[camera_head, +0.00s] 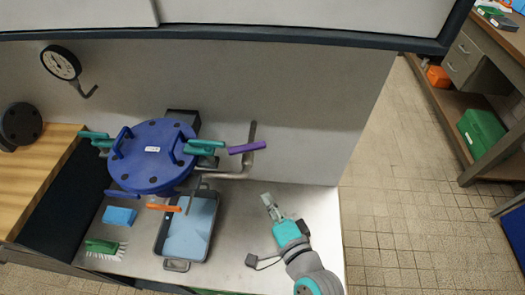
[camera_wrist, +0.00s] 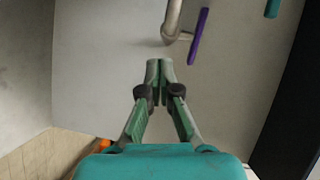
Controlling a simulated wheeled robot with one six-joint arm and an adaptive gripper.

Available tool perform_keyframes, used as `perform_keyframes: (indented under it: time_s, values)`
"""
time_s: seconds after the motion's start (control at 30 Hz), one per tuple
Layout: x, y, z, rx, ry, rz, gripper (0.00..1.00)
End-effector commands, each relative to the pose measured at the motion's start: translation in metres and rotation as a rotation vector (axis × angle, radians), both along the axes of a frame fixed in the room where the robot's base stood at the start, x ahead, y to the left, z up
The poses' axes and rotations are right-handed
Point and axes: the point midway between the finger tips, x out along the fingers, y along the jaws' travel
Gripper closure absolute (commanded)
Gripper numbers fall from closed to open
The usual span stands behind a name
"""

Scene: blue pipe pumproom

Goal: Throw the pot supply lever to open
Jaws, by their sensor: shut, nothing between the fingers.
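A blue lidded pot (camera_head: 150,160) stands on the steel bench. A purple lever (camera_head: 247,148) sticks out level to the right of the pot, by a bent grey pipe (camera_head: 248,165). No label tells which lever is the pot supply. In the wrist view the purple lever (camera_wrist: 198,36) is beyond my fingertips and to their right, beside the pipe (camera_wrist: 174,22). My gripper (camera_head: 268,200) is shut and empty, below and right of the purple lever, apart from it. Its fingers also meet in the wrist view (camera_wrist: 159,70).
Teal handles (camera_head: 206,143) flank the pot, and an orange lever (camera_head: 164,208) is below it. A grey tray (camera_head: 166,250), blue sponge (camera_head: 120,215) and green brush (camera_head: 103,247) lie in front. A gauge (camera_head: 61,63) is on the wall.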

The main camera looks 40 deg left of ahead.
Motion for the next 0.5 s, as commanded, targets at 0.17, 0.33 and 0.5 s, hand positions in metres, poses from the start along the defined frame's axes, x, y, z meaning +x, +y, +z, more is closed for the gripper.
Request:
perform_keyframes:
  time_s: [0.17,0.33,0.5]
  values:
    - [-0.018,-0.028,0.033,0.144,0.061,-0.116,1.00]
    - [-0.023,-0.038,0.048,0.208,0.081,-0.152,1.00]
    - [-0.015,-0.029,0.049,0.214,0.083,-0.153,1.00]
